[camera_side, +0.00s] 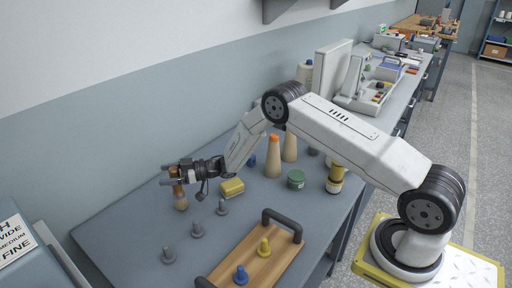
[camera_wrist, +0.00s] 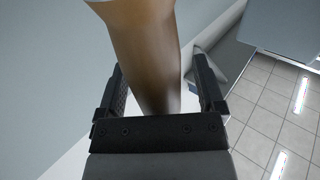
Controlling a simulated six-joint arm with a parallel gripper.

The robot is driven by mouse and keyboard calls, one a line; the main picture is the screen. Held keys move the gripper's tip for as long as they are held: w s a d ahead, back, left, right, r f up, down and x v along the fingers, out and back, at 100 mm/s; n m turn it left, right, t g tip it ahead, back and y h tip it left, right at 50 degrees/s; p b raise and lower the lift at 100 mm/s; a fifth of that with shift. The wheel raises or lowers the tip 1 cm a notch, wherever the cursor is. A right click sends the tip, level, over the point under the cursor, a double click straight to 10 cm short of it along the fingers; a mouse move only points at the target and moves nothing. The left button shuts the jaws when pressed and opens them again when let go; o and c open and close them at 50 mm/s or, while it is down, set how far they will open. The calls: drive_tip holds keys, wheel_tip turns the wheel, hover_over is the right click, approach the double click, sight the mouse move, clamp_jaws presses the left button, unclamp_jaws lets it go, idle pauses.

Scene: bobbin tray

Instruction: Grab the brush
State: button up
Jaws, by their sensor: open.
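The brush appears to be the upright tan, tapered piece (camera_side: 181,203) at the left of the bench, though its bristles are hard to make out. Its upper part is partly hidden by my gripper (camera_side: 170,178), which reaches it from the right, level with its upper part. In the wrist view a large brown tapered body (camera_wrist: 143,40), with a pale part at the top edge, stands between the two black fingers of my gripper (camera_wrist: 157,75). The fingers are open on either side of it. I cannot tell whether either one touches it.
A yellow block (camera_side: 232,188) lies just right of my gripper. Several grey pegs, such as this one (camera_side: 197,229), stand nearer. Tan cones (camera_side: 273,160) and a green tin (camera_side: 296,180) stand to the right.

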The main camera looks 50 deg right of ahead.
clamp_jaws()
drive_tip(key=shift+r, duration=0.1)
idle(0.3)
drive_tip(key=s+d+r, duration=0.1)
drive_tip(key=s+r, duration=1.1)
drive_tip(key=s, duration=0.2)
drive_tip(key=shift+d+r, duration=0.2)
drive_tip(key=shift+r, duration=0.2)
idle(0.6)
